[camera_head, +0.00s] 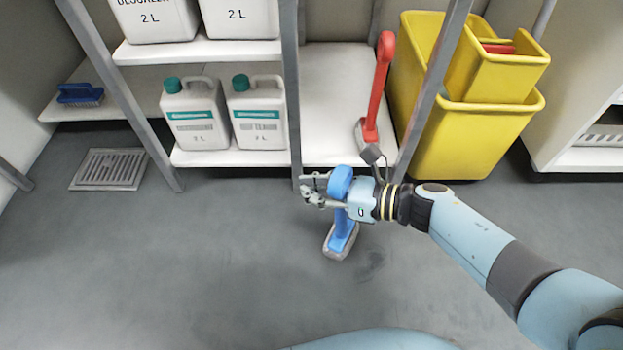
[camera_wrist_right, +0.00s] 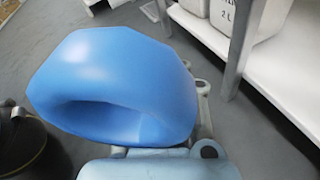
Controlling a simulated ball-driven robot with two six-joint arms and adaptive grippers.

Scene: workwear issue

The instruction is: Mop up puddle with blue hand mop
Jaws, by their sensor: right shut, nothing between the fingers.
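The blue hand mop (camera_head: 342,236) stands on the grey floor in the head view, its pale head down and its blue loop handle up. My right gripper (camera_head: 308,187) is at the top of the handle, with its fingers pointing left past it. The fingers are shut with nothing gripped between them. In the right wrist view the loop handle (camera_wrist_right: 115,85) fills the middle, close to the camera, and hides part of the fingers. A faint dark wet-looking patch (camera_head: 372,262) lies on the floor just right of the mop head. My left gripper is not in view.
A shelf rack (camera_head: 340,100) stands behind, holding white jugs (camera_head: 258,112), a red-handled hand mop (camera_head: 378,90) and a blue brush (camera_head: 80,94). A yellow bucket (camera_head: 465,140) is at right. A floor drain (camera_head: 110,169) lies at left. The front floor is clear.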

